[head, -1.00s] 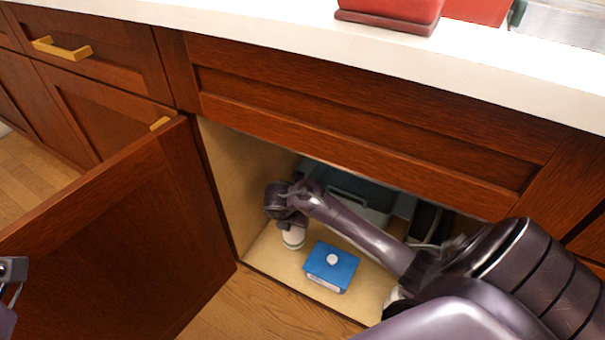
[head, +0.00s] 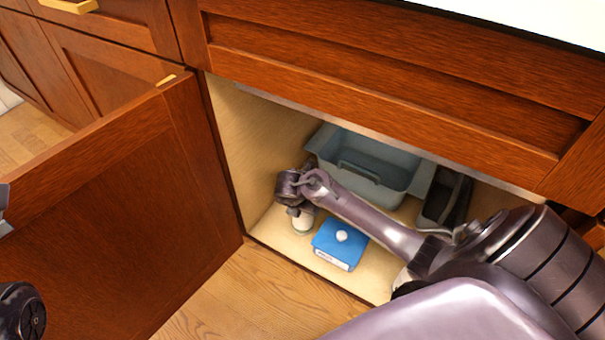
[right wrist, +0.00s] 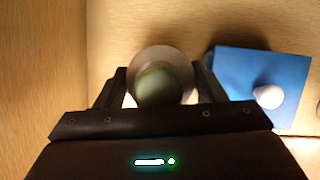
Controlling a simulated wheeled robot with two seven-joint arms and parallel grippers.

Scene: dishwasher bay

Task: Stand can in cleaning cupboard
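The can (head: 302,222) is pale with a green cap-like part seen from above in the right wrist view (right wrist: 158,86). It stands about upright at the front left of the open cupboard's floor. My right gripper (right wrist: 160,80) reaches down over it from above, one finger on each side and seemingly against its sides; it hides the can's upper part in the head view. The cleaning cupboard (head: 262,232) is the open bay with a pale wood floor. Only a sliver of my left arm's end (head: 3,208) shows at the left edge; its fingers cannot be made out.
A blue box (head: 340,244) with a white knob sits just right of the can. A grey-green tub (head: 368,168) and a dark caddy (head: 446,200) stand behind. The open door (head: 110,220) is at the left. The cupboard's left wall (head: 265,150) is close to the can.

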